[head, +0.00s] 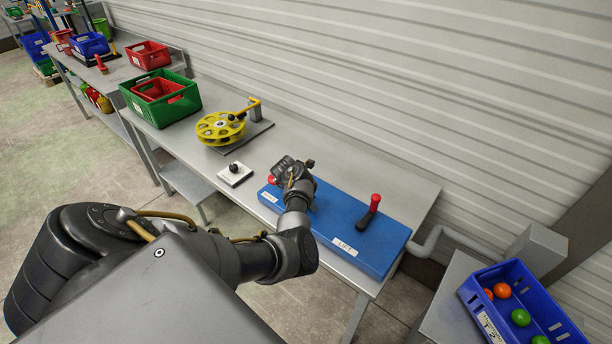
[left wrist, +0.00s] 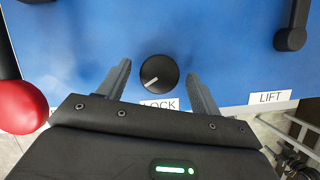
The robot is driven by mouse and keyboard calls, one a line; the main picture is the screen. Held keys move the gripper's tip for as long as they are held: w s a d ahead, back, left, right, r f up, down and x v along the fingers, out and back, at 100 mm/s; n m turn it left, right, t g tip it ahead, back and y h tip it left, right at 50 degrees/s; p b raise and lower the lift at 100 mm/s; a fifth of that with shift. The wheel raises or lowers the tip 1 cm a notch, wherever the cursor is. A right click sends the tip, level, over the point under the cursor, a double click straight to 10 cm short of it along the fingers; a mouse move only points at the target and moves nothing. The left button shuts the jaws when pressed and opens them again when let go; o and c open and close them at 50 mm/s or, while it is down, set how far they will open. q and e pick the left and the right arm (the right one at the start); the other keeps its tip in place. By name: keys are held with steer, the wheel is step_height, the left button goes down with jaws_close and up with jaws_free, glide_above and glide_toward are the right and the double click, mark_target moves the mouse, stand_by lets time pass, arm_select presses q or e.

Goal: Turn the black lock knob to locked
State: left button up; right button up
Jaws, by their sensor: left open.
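The black lock knob (left wrist: 160,74) is round with a pale pointer line aimed down and left in the left wrist view. It sits on the blue panel (left wrist: 225,60), above a partly covered LOCK label (left wrist: 160,104). My left gripper (left wrist: 160,78) is open, with one finger on each side of the knob and visible gaps between. In the head view my left gripper (head: 293,172) is over the blue box (head: 340,235) and hides the knob. My right gripper is not in view.
A red-topped lever (head: 374,203) stands right of my gripper, near the LIFT label (head: 344,246). A red ball (left wrist: 15,95) is close at left. A yellow reel (head: 220,128) and small knob plate (head: 235,175) lie farther left on the bench.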

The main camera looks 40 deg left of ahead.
arm_select(q)
steer(key=c, duration=1)
